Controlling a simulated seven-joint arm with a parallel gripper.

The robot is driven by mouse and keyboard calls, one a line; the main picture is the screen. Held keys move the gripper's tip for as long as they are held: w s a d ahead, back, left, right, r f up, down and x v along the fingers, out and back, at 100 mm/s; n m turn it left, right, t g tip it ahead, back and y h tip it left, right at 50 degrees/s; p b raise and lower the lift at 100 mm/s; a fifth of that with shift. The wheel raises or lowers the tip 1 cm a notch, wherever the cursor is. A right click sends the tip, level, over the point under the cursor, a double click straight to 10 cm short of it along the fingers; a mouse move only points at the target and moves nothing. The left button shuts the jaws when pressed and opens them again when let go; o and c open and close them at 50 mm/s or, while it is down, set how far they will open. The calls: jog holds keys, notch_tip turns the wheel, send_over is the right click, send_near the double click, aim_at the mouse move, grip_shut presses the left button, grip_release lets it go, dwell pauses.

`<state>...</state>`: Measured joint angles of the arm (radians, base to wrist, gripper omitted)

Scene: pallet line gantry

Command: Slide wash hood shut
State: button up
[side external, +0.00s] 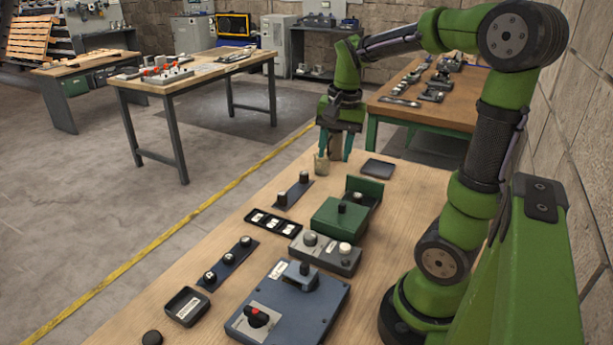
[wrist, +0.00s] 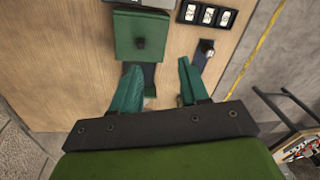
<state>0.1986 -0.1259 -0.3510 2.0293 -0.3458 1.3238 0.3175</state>
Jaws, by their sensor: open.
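The wash hood is most likely the green box (side external: 338,218) with a dark knob on top, in the middle of the bench. It sits on a dark base, with an upright green plate (side external: 366,188) at its far end and a gap between box and plate. The wrist view shows the box (wrist: 126,37) and its knob at the top left. My gripper (side external: 335,155) is open and empty, above the far end of the bench, beyond the hood and apart from it. In the wrist view its spread fingers (wrist: 160,68) point toward the hood side.
A small beige cup (side external: 321,165) and a flat dark tray (side external: 378,168) are near my gripper.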

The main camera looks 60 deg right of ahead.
aim_at(342, 204)
jog(key=d+f+m, duration=0.1)
jog(key=f, duration=0.4)
jog(key=s+d+f+m+g, duration=0.1)
jog(key=f, duration=0.4)
jog(key=d+f+m, duration=0.1)
jog(key=f, duration=0.4)
jog(key=shift+s+f+m, duration=0.25)
jog(key=shift+f+m, duration=0.05)
jog(key=shift+c, duration=0.3)
grip_shut()
